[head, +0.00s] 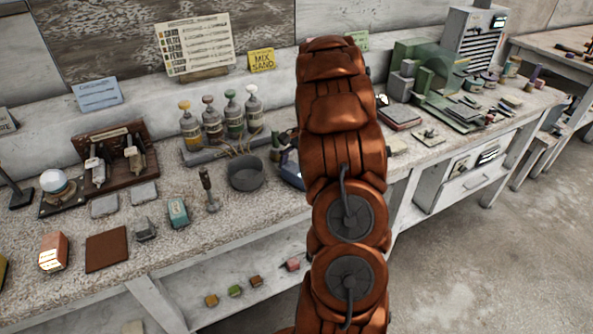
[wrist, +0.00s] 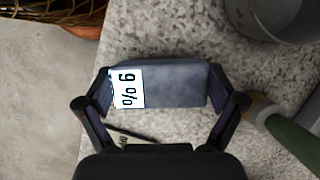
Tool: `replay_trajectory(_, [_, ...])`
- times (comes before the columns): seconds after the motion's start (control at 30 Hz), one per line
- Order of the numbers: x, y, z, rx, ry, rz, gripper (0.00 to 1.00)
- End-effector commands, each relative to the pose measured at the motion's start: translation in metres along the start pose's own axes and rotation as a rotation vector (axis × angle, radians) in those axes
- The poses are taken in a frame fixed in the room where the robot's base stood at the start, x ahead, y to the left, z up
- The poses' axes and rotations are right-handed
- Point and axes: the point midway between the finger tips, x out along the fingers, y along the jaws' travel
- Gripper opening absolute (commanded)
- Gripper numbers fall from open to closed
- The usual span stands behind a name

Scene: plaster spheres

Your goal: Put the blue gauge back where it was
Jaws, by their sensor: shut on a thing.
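My gripper (wrist: 160,92) is shut on a blue-grey block with a white label (wrist: 127,88), its two fingers at the block's ends. I take this block to be the blue gauge (wrist: 180,86). It is over the speckled bench top near the front edge; I cannot tell whether it touches the bench. In the head view my brown arm hides most of the gripper; a bit of blue (head: 291,170) shows beside the arm, right of the grey pot (head: 246,173). A dark wooden stand (head: 112,140) with two metal instruments is at the left.
The grey pot (wrist: 275,15) and a green bottle-like thing (wrist: 290,137) are close to the gripper. Bottles (head: 232,112) stand behind. A turquoise block (head: 178,212), a brown plate (head: 106,250) and a white sphere (head: 54,182) lie left. Green machinery (head: 433,75) is at right.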

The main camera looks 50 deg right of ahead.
Motion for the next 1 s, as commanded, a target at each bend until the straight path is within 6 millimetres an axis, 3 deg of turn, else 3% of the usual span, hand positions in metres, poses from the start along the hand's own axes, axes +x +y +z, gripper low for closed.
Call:
replay_trajectory(0.23, [0.003,0.0,-0.001,0.0,0.0,0.0,0.65])
replay_trajectory(0.27, [0.003,0.0,-0.002,0.0,0.001,0.0,0.95])
replay_trajectory(0.3, [0.003,0.0,-0.002,0.0,0.001,0.0,0.99])
replay_trajectory(0.77, [-0.003,0.0,-0.001,0.0,0.001,-0.001,1.0])
replay_trajectory(1.0, [-0.032,-0.001,-0.002,-0.002,0.004,-0.004,1.0])
